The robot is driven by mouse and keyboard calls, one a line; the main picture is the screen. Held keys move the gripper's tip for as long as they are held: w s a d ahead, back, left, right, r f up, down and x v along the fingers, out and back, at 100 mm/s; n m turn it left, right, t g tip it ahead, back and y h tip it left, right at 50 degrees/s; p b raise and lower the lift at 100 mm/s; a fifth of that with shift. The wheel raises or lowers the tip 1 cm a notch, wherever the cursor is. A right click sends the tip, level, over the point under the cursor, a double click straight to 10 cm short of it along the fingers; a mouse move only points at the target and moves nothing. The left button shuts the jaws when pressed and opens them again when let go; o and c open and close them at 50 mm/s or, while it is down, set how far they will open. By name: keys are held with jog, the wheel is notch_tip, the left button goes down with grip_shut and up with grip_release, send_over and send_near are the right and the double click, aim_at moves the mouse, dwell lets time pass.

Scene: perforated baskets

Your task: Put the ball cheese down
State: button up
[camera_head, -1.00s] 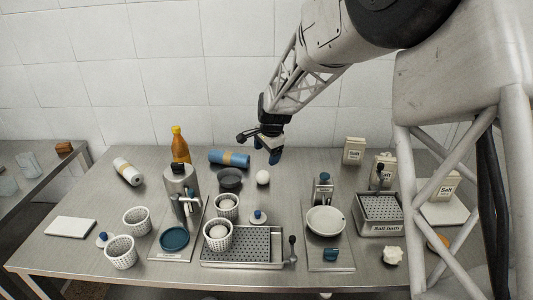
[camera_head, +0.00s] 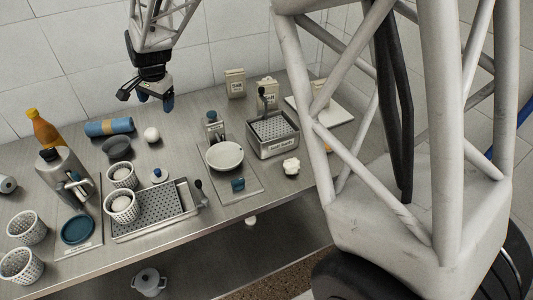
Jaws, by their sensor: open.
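A smooth white ball (camera_head: 152,134), which looks like the ball cheese, rests on the steel table behind the perforated tray. White rounded pieces also sit in two perforated baskets, the rear one (camera_head: 121,184) and the front one (camera_head: 122,219); I cannot tell whether they are cheese too. My gripper (camera_head: 156,101) has blue fingertips, points down and is open and empty. It is in the air, above the ball in the picture and apart from it.
A perforated tray (camera_head: 180,226) stands in front. A blue roll (camera_head: 109,127), a dark bowl (camera_head: 117,149) and an orange bottle (camera_head: 44,130) are left of the ball. A scale with a white bowl (camera_head: 225,156) and a salt bath (camera_head: 281,146) stand right.

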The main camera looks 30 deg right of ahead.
jog(key=s+d+r+n, duration=0.2)
jog(key=s+d+r, duration=0.15)
jog(key=s, duration=0.35)
jog(key=s+d+r+n, duration=0.1)
jog(key=s+d+r, duration=0.25)
jog(key=s, duration=0.45)
jog(key=s+d+r+n, duration=0.2)
jog(key=s+d, duration=0.2)
jog(key=s, duration=0.3)
jog(key=s+d+n, duration=0.2)
jog(key=s, duration=0.8)
jog(key=s+d+f+n+h, duration=0.1)
jog(key=s+d+n, duration=0.1)
jog(key=s, duration=0.7)
jog(key=shift+s+d+f+h, duration=0.3)
jog(key=shift+s+d, duration=0.05)
jog(key=shift+d, duration=0.45)
